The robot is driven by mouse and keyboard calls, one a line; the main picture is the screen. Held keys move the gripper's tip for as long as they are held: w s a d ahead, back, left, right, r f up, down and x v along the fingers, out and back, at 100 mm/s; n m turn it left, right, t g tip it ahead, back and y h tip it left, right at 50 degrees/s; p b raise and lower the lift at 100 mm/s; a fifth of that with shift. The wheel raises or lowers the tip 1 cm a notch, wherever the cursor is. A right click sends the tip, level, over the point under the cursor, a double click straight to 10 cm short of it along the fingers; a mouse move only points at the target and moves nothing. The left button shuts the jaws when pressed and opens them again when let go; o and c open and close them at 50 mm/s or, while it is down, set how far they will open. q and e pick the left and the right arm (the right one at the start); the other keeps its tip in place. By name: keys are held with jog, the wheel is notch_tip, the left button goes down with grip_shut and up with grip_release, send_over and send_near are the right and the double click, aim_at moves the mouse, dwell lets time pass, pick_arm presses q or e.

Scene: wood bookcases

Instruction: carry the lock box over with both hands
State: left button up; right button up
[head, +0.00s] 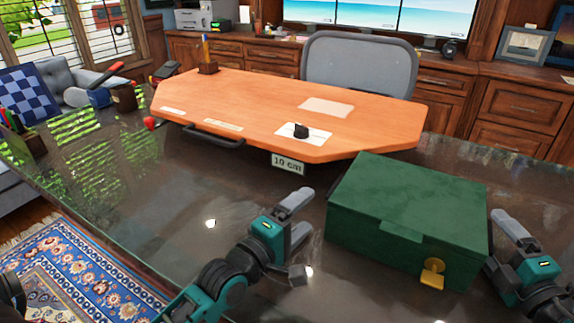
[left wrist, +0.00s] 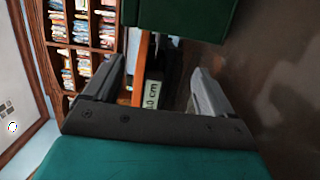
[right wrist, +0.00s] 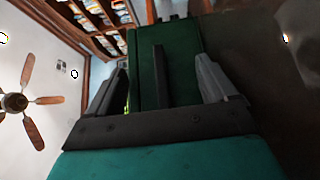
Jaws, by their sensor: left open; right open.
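The green lock box (head: 405,210) stands upright and closed on the dark glossy table, with a yellow padlock (head: 431,273) on its front. My left gripper (head: 303,218) is open and empty to the left of the box, apart from it. My right gripper (head: 498,240) is open close to the box's right side; contact cannot be told. In the left wrist view the box (left wrist: 185,15) shows at the top, beyond the fingers. In the right wrist view a box side (right wrist: 180,60) with a dark upright bar (right wrist: 161,75) lies between and beyond the fingers.
An orange raised board (head: 240,105) with a "10 cm" tag (head: 287,164) and a dark front handle (head: 212,137) stands behind the box. A pen holder (head: 208,68) and a black item (head: 300,131) are on it.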

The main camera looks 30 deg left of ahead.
jog(key=shift+r, duration=0.15)
notch_tip(320, 180, up, 10)
dwell(0.6)
dwell(0.4)
